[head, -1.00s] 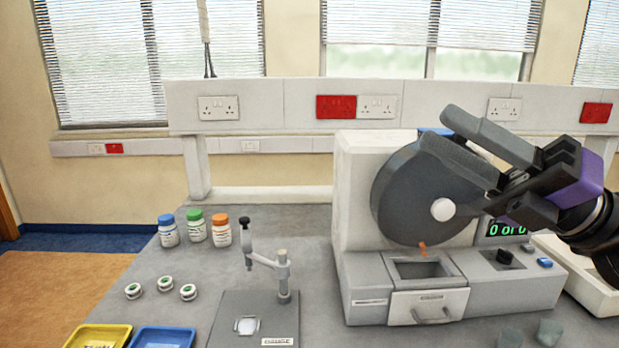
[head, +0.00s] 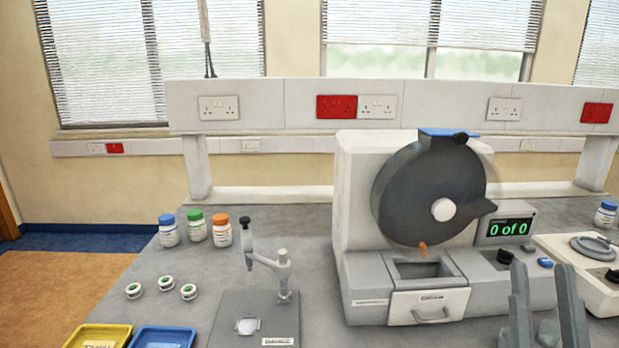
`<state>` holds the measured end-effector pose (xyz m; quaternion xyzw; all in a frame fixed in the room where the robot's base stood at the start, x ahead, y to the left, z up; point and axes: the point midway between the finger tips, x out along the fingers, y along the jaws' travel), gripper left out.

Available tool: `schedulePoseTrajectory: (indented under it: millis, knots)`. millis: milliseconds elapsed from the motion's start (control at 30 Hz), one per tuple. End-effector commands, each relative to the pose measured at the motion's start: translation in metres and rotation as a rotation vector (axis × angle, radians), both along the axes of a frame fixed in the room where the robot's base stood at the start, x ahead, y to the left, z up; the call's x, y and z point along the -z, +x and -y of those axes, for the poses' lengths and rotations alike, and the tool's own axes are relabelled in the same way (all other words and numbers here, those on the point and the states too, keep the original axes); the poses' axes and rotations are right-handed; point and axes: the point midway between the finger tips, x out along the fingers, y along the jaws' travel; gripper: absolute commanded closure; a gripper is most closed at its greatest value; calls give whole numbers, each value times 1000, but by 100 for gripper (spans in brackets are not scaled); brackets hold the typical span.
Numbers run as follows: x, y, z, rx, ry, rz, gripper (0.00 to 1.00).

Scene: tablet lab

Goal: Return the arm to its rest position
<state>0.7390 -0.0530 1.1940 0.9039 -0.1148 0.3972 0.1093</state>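My gripper (head: 542,268) is at the lower right of the head view. Its two grey fingers point up and stand apart, with nothing held between them. It is in front of the right part of the tablet machine (head: 340,230) and covers a little of its front. The rest of my arm is below the picture's edge.
The machine has a dark drum (head: 415,200), a drawer (head: 430,306) and a display (head: 509,229) reading "0 of 0". A balance (head: 570,268) stands at right. Bottles (head: 168,232), a small stand (head: 270,310) and yellow and blue trays (head: 162,338) are at left.

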Motion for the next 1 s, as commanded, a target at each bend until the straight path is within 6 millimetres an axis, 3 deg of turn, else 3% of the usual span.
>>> schedulePoseTrajectory:
  millis: [100, 267, 500, 700, 1000]
  knots:
    - [47, -17, -3, -23, 108, -119, 68]
    - [104, -46, -8, -49, 221, -276, 68]
    - [180, -105, -22, -82, 327, -523, 68]
    - [230, -166, -32, -109, 354, -737, 68]
    - [278, -252, -43, -160, 289, -1020, 68]
